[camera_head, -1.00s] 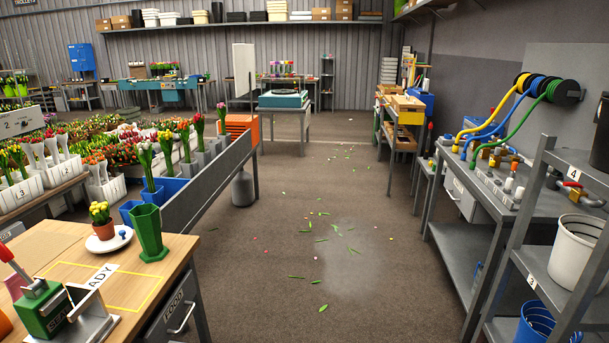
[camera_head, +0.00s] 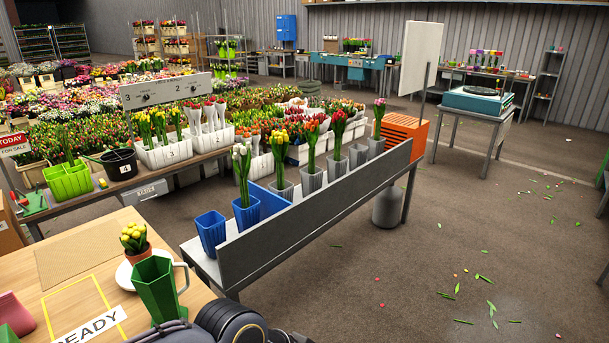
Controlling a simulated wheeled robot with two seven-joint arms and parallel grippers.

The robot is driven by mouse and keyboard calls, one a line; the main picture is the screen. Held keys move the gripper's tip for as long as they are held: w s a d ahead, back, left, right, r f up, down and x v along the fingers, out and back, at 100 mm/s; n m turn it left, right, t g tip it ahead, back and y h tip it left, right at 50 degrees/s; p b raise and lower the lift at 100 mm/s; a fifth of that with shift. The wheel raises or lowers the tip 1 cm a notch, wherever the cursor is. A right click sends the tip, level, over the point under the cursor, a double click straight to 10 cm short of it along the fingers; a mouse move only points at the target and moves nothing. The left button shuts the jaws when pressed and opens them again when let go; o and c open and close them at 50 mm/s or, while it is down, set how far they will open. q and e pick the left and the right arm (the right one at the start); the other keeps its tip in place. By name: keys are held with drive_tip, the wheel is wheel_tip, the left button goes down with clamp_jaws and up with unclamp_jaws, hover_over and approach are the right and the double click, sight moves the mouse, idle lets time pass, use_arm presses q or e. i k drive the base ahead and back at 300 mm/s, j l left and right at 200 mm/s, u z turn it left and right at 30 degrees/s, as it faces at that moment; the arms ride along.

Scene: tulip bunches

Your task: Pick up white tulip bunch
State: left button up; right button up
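A bunch of white tulips (camera_head: 242,162) with green stems stands upright in a blue pot (camera_head: 246,214) at the near end of the long grey bench. It leans slightly. Dark rounded parts of my own arm show at the bottom edge of the head view. Neither of my grippers is in the picture, so their state does not show.
Other tulip bunches (camera_head: 311,137) stand in grey pots along the bench, behind its grey side board (camera_head: 320,205). An empty blue pot (camera_head: 211,233) is beside the white bunch. A green jug (camera_head: 157,287) stands on the wooden table (camera_head: 62,250). Floor to the right is mostly clear.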

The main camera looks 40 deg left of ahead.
sight(245, 150)
drive_tip(key=i+u, duration=0.3)
drive_tip(key=i, duration=0.25)
drive_tip(key=i+l+u, duration=0.3)
drive_tip(key=i, duration=0.3)
drive_tip(key=i+u, duration=0.15)
drive_tip(key=u, duration=0.25)
drive_tip(key=i+j+u, duration=0.1)
drive_tip(key=u, duration=0.3)
drive_tip(key=i+l+u, duration=0.1)
drive_tip(key=i+u, duration=0.15)
drive_tip(key=u, duration=0.15)
drive_tip(key=i+u, duration=0.15)
drive_tip(key=u, duration=0.25)
drive_tip(key=i+u, duration=0.25)
drive_tip(key=u, duration=0.15)
drive_tip(key=i+l+u, duration=0.1)
drive_tip(key=u, duration=0.3)
drive_tip(key=i+l+u, duration=0.2)
drive_tip(key=u, duration=0.2)
drive_tip(key=i+l+u, duration=0.2)
drive_tip(key=u, duration=0.2)
drive_tip(key=i+l+u, duration=0.25)
drive_tip(key=u, duration=0.15)
drive_tip(key=l+u, duration=0.1)
drive_tip(key=l, duration=0.3)
drive_tip(key=k, duration=0.05)
